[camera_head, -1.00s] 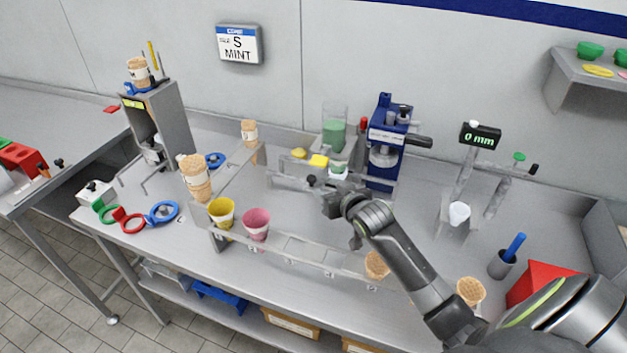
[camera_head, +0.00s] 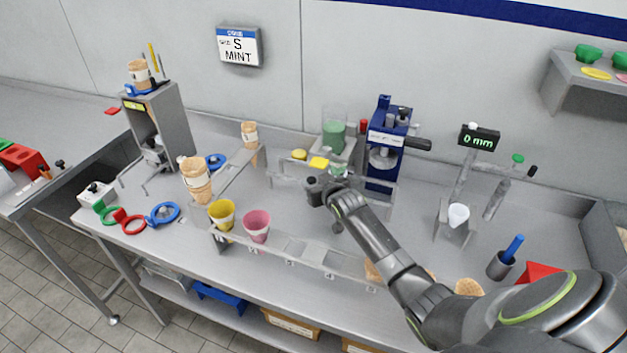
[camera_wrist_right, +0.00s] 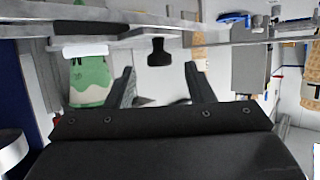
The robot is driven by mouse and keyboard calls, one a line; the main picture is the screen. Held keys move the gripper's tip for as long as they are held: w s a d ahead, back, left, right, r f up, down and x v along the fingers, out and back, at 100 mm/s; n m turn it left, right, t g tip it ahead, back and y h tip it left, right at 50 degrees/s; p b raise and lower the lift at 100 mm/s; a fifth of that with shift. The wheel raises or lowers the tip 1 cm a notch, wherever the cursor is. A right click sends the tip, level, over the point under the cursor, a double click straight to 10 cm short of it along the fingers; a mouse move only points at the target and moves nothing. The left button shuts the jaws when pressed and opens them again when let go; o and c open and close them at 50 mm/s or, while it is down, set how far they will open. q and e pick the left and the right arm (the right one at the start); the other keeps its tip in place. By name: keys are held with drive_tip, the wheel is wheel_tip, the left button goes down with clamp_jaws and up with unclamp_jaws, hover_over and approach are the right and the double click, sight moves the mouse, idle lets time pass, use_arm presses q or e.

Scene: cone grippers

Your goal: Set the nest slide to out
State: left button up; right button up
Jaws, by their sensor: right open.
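A black knob (camera_head: 311,181) stands at the end of a pale metal rail (camera_head: 284,180) in the middle of the bench; this looks like the nest slide, though its in or out position cannot be read. My right gripper (camera_head: 322,194) is open and close beside the knob in the head view, partly hidden by its own wrist. In the right wrist view the knob (camera_wrist_right: 159,52) shows beyond and between the two open fingertips (camera_wrist_right: 160,82), with nothing held. My left gripper is not seen.
A blue press (camera_head: 387,140) with a dark handle stands behind right. A clear rail rack (camera_head: 295,250) with a yellow cup (camera_head: 222,213) and a pink cup (camera_head: 256,225) runs along the front. A grey dispenser (camera_head: 165,125) stands left.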

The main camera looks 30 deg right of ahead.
drive_tip(key=shift+x, duration=1.25)
clamp_jaws()
